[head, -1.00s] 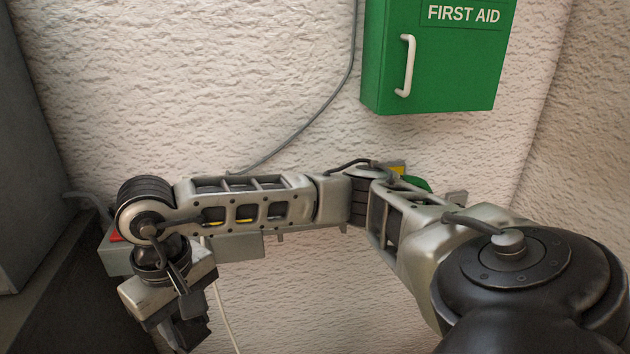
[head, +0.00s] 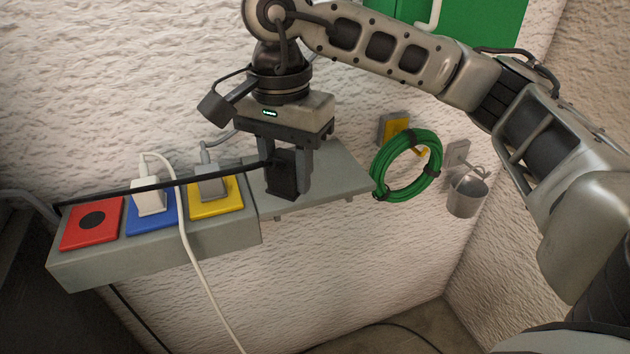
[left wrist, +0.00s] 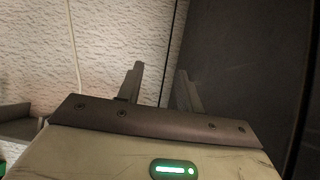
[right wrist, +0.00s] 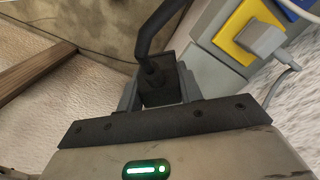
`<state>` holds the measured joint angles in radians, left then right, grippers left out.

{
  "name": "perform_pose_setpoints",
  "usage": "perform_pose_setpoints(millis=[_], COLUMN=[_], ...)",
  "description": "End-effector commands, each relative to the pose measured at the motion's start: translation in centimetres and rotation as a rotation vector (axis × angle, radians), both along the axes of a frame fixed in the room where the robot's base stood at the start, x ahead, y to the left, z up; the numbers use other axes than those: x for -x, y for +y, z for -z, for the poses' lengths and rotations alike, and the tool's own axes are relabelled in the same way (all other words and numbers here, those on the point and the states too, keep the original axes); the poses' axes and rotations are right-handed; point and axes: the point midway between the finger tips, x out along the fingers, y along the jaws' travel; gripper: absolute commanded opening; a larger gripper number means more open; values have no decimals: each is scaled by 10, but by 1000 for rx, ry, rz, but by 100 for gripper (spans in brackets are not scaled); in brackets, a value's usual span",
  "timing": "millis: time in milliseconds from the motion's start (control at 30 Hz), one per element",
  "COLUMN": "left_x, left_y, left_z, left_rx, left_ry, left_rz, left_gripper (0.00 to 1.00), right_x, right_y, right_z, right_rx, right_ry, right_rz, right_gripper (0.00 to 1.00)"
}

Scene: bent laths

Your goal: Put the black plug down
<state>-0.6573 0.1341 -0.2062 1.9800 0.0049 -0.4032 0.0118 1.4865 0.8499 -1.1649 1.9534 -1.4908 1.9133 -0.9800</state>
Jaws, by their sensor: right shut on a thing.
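The black plug (head: 283,178) is between the fingers of my right gripper (head: 287,180), over the grey shelf (head: 335,185) right of the socket box. I cannot tell whether it touches the shelf. In the right wrist view the plug (right wrist: 160,88) sits between both fingers, its black cable rising from it. In the head view the cable (head: 150,188) runs left across the sockets. My left gripper (left wrist: 158,88) shows only in its own wrist view; its fingers are apart with nothing between them.
The grey box (head: 160,255) carries a red socket (head: 78,236) without a plug, a white plug (head: 148,197) on blue and a grey plug (head: 211,183) on yellow. A green hose coil (head: 376,185) and a bucket (head: 467,197) hang at right. The shelf's right part is clear.

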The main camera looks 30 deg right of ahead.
Motion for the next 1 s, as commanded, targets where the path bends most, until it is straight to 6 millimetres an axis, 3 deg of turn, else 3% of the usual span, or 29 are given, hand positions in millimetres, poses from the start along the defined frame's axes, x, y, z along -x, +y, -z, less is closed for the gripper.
perform_pose_setpoints(millis=[200, 433, 567, 867, 1000], left_x=[-3, -4, -5, -4, -4], left_y=[-3, -3, -3, -3, -4], left_z=[4, 3, 0, 2, 11], left_rx=[9, 9, 9, 7, 8], left_ry=[-15, -21, -25, -21, -18], left_rz=[6, 12, 12, 13, 13], left_gripper=[36, 36, 36, 36, 36], right_x=[13, 21, 9, -49, -66], right_y=[-7, -11, -23, -68, -80], right_z=[-46, -66, -60, -26, 4], right_rx=[-3, -3, -2, -2, -3], right_ry=[-9, -5, 1, 2, 1], right_rz=[504, 736, 762, 758, 753], right_gripper=[0, 0, 0, 0, 0])
